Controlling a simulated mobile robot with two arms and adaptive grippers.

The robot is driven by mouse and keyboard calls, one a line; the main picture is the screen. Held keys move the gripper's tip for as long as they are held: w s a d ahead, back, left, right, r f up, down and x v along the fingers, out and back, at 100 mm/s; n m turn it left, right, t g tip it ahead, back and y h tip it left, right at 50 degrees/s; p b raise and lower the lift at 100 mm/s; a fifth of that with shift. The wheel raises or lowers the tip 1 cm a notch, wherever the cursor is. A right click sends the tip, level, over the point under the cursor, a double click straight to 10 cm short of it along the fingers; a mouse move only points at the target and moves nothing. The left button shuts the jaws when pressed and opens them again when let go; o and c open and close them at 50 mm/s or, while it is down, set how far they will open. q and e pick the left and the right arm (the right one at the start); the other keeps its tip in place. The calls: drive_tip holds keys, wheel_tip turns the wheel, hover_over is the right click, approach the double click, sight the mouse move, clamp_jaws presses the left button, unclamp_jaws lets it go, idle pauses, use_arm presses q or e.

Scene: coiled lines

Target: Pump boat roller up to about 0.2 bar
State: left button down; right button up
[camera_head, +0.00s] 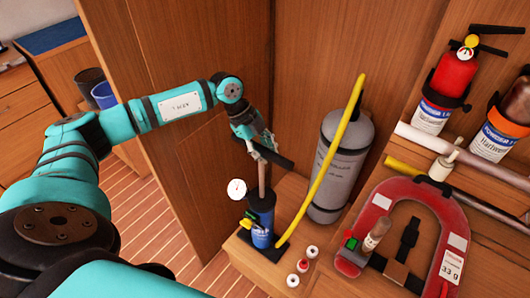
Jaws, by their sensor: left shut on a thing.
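A pump (261,222) with a blue and black barrel stands on a wooden ledge. Its rod (262,182) is drawn up out of the barrel, with a black handle (280,160) on top. My left gripper (264,147) is shut on the handle. A round white gauge (237,189) sits at the pump's left; its reading is too small to tell. A grey cylinder (342,170), apparently the boat roller, stands upright behind the pump. A yellow hose (325,168) rises from beside the pump across the roller's front; its far connection is unclear. My right gripper is out of view.
Small red and white round pieces (302,265) lie on the ledge right of the pump. A red horseshoe-shaped life-saving device (379,201) lies at right. A red extinguisher (452,77) hangs on the wall. Wood panels stand close behind and left of the pump.

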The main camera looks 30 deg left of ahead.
use_arm(q)
drive_tip(key=c, duration=1)
unclamp_jaws()
drive_tip(key=shift+c, duration=0.2)
drive_tip(key=v, duration=1.2)
